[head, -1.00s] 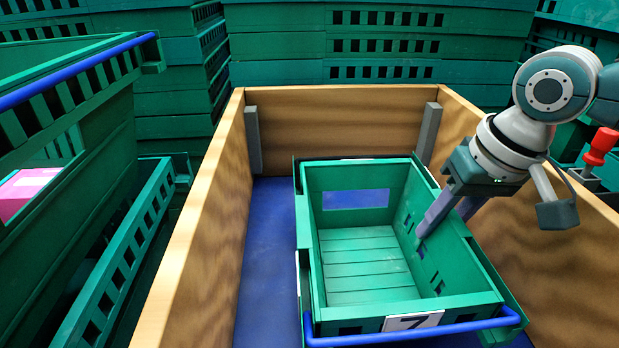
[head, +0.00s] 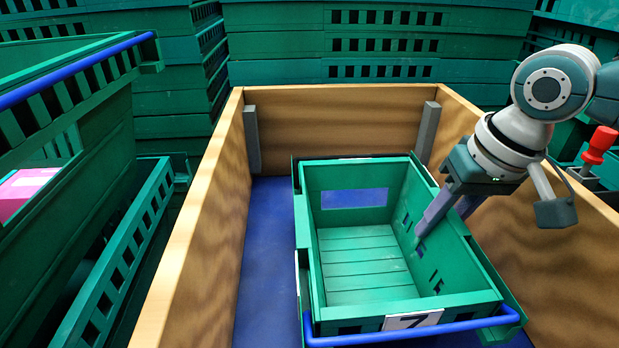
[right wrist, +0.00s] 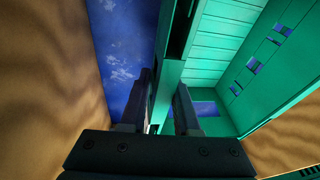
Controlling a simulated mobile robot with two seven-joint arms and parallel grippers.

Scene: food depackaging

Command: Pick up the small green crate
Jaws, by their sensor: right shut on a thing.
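The small green crate (head: 362,285) is empty, with a slatted floor, a blue bar and a white label marked 7 at its near end. It sits inside a wooden-walled box, apparently on top of another green crate whose edge shows around it. My right gripper (head: 430,222) is at the crate's right wall, one finger inside and one outside, shut on that wall. The right wrist view shows the two fingers (right wrist: 162,110) on either side of the green wall (right wrist: 172,75). My left gripper is not in view.
Wooden walls (head: 190,235) surround the crate on the left, back and right. Blue floor (head: 265,250) is bare to the crate's left. Stacked green crates (head: 390,45) stand behind. A green crate with a blue bar (head: 75,70) and a pink thing (head: 25,190) are at left.

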